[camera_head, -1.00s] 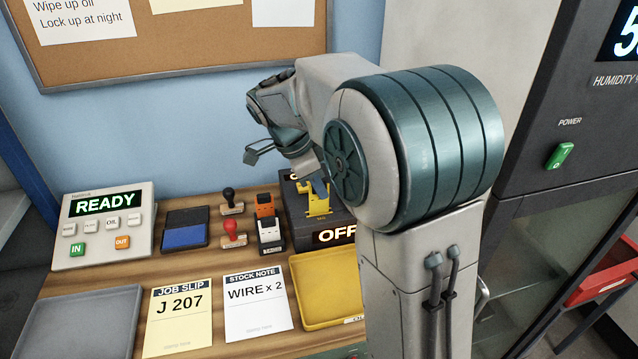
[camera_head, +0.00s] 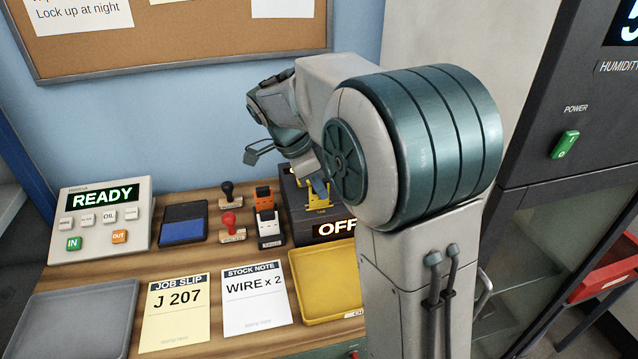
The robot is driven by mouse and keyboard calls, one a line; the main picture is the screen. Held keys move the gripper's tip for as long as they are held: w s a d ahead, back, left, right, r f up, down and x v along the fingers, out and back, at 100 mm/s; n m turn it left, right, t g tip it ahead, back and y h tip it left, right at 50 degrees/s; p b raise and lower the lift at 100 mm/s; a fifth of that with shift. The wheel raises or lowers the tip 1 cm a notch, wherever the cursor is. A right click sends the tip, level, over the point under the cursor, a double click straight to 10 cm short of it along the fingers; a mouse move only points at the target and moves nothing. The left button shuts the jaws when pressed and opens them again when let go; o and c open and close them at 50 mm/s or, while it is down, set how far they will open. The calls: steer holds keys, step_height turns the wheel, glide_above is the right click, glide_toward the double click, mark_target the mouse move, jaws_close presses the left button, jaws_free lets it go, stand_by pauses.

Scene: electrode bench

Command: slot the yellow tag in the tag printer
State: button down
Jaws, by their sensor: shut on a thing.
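The tag printer (camera_head: 337,230) is a dark box at the back of the bench, with a lit display reading OFF. My arm hides its right side. A yellow piece (camera_head: 318,196), which looks like the yellow tag, stands at the printer's top front, with small lettering below it. My gripper (camera_head: 319,185) is over the printer, shut on the yellow piece. The fingers are small and partly hidden by my arm. I cannot tell whether the piece's lower edge is in a slot or in front of it.
In front lie a yellow tray (camera_head: 327,287), two paper slips and a grey tray (camera_head: 82,318).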

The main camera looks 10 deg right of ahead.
steer(key=c, duration=1.3)
jaws_free()
steer(key=shift+c, duration=0.2)
steer(key=shift+r, duration=0.1)
steer(key=v, duration=1.3)
steer(key=shift+a+r, duration=0.25)
steer(key=s+d+f+n+t+y, duration=0.1)
steer(key=s+d+f+n+y, duration=0.1)
steer(key=s+f+n, duration=0.5)
steer(key=s+d+f+n+t+y, duration=0.1)
steer(key=s+d+f+n+y, duration=0.1)
steer(key=s+f+n, duration=0.6)
steer(key=s+d+n, duration=0.1)
steer(key=s+n, duration=0.1)
steer(key=s, duration=0.3)
steer(key=shift+s+d+n+t+p, duration=0.3)
steer(key=shift+d+n+t+p, duration=0.05)
steer(key=shift+n+t, duration=0.05)
